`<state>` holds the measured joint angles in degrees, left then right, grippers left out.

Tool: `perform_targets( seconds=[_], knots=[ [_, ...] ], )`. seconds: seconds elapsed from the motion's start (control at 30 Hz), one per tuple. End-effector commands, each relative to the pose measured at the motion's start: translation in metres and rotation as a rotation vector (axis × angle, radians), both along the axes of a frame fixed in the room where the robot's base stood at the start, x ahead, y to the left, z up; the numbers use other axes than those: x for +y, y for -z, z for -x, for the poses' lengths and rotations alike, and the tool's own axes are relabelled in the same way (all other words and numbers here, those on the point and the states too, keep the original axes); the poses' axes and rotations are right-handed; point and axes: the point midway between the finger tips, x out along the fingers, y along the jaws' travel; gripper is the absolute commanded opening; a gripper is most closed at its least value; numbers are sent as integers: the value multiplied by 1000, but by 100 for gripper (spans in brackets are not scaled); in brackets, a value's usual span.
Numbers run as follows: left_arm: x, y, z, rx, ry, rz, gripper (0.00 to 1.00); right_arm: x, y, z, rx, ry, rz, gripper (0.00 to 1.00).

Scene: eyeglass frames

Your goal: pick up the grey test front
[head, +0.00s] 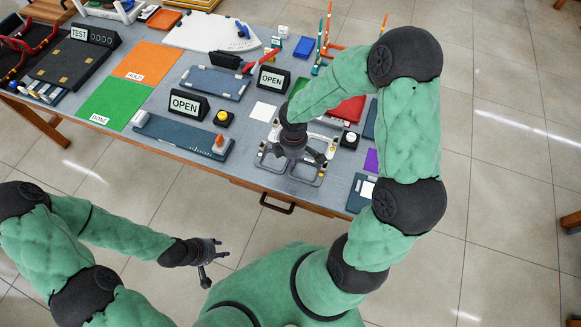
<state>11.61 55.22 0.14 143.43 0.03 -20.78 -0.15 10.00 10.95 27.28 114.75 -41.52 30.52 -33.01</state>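A grey eyeglass front (307,181), which looks like the grey test front, lies near the table's front edge, with two rounded rim openings showing. My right gripper (300,160) points down directly above it and hides its middle. The fingertips are too small and overlapped to tell whether they touch or hold the front. My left gripper (210,266) is off the table, in front of its edge, with its fingers apart and nothing between them.
Two OPEN signs (189,105) and (273,79), a yellow button (222,118) and a blue-grey tray (183,137) stand left of my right gripper. Orange (146,61) and green (114,103) mats lie further left. A red item (348,109) is behind the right forearm. The floor in front is clear.

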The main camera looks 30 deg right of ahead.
Motion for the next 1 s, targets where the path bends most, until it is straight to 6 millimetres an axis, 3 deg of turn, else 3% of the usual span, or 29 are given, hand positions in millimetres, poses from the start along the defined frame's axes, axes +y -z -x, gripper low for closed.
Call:
perform_targets(
  seconds=[0.5, 1.0],
  knots=[
    [0, -26, 0, 0, 0, 0, 40, -1, -32, -2, -6, 4, 2, 0],
    [0, -25, 0, 0, 0, 0, 40, -1, -32, -3, -7, 4, 3, 0]
  ],
)
